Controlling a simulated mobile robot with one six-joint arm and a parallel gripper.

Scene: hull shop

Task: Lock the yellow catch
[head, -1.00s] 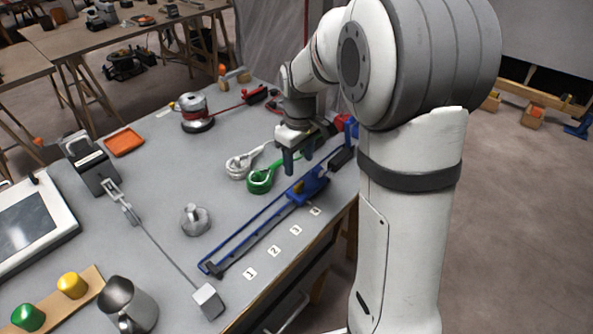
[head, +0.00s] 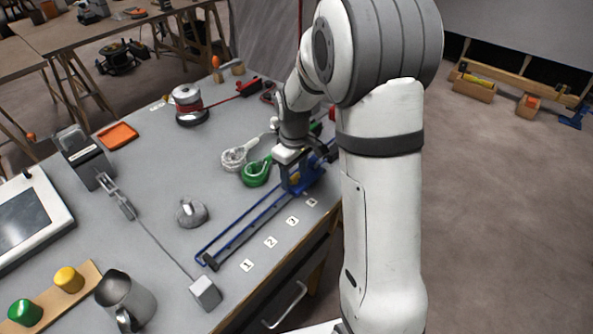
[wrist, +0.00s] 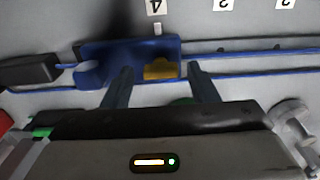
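The yellow catch (wrist: 160,70) is a small block on the blue carriage (wrist: 128,58) of a blue two-rail slide (wrist: 250,64). The carriage sits beside the label 4 (wrist: 156,6). In the head view the slide (head: 238,232) runs along the table's front edge, and my gripper largely covers the carriage. My gripper (wrist: 160,78) is open, with one finger on either side of the yellow catch in the wrist view. It also shows low over the carriage in the head view (head: 290,182). I cannot tell whether the fingers touch anything.
A green ring-shaped fitting (head: 255,174) and a white one (head: 234,157) lie close behind the slide. A metal knobbed weight (head: 191,212) stands to the left. A dark block (wrist: 30,70) is beside the carriage. Bare table lies between the weight and the orange tray (head: 118,136).

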